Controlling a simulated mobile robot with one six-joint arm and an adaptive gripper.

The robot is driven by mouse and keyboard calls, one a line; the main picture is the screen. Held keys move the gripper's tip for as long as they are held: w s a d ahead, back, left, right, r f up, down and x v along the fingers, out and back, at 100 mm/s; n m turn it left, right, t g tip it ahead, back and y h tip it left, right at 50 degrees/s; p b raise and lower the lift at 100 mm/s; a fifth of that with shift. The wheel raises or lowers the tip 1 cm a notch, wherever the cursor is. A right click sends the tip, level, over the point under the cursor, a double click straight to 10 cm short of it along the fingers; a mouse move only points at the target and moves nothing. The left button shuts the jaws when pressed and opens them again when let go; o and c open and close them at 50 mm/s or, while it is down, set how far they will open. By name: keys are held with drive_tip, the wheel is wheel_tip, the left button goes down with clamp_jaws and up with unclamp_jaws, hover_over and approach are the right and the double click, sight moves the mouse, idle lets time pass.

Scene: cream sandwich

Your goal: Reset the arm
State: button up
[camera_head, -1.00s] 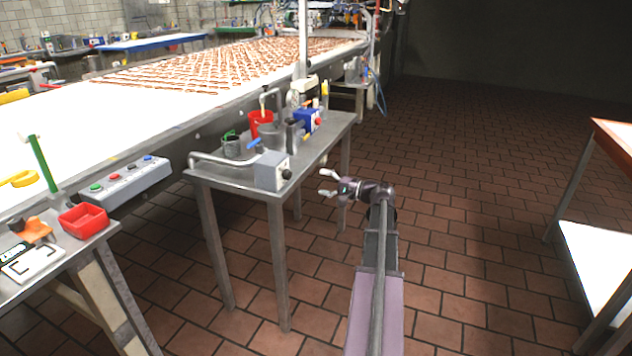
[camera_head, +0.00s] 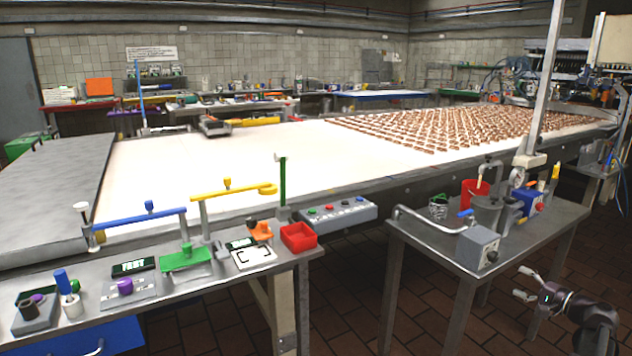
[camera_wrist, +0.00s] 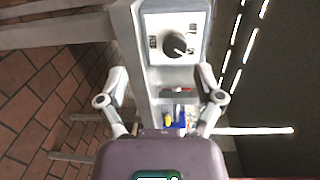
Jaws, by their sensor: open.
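My gripper (camera_head: 526,283) is at the lower right of the head view, in front of the small metal table (camera_head: 421,233). It is open and empty, its two fingers apart. In the wrist view my gripper (camera_wrist: 160,85) has its fingers spread at left and right. Between and beyond them is the grey control box with a black knob (camera_wrist: 175,42), which stands on the small table's near edge. The same control box (camera_head: 477,249) shows in the head view. No contact between fingers and box is visible.
A long white conveyor (camera_head: 270,160) with rows of brown bars runs behind. A metal bench (camera_head: 190,291) with coloured levers and a red tray (camera_head: 298,237) stands at left. The small table holds a red cup (camera_head: 474,192) and a blue device (camera_head: 529,202). Tiled floor (camera_head: 345,318) is open between bench and table.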

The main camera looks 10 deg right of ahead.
drive_tip(key=w+a+f+n+g, duration=0.1)
drive_tip(key=a+f+n+g, duration=0.2)
drive_tip(key=a, duration=0.6)
drive_tip(key=w+a+f+n+g, duration=0.1)
drive_tip(key=a+f+g, duration=0.25)
drive_tip(key=a, duration=0.55)
drive_tip(key=w+a+f+n+g, duration=0.2)
drive_tip(key=a+f+g, duration=0.15)
drive_tip(key=a, duration=0.55)
drive_tip(key=s+a+f+n+g+h, duration=0.3)
drive_tip(key=s+a+f+n+h, duration=0.15)
drive_tip(key=a, duration=0.55)
drive_tip(key=s+a+f+n+g+h, duration=0.3)
drive_tip(key=s+a, duration=0.3)
drive_tip(key=a, duration=0.4)
wheel_tip(320, 180, up, 25)
drive_tip(key=p, duration=2.5)
drive_tip(key=shift+s+d, duration=0.15)
drive_tip(key=shift+d, duration=0.1)
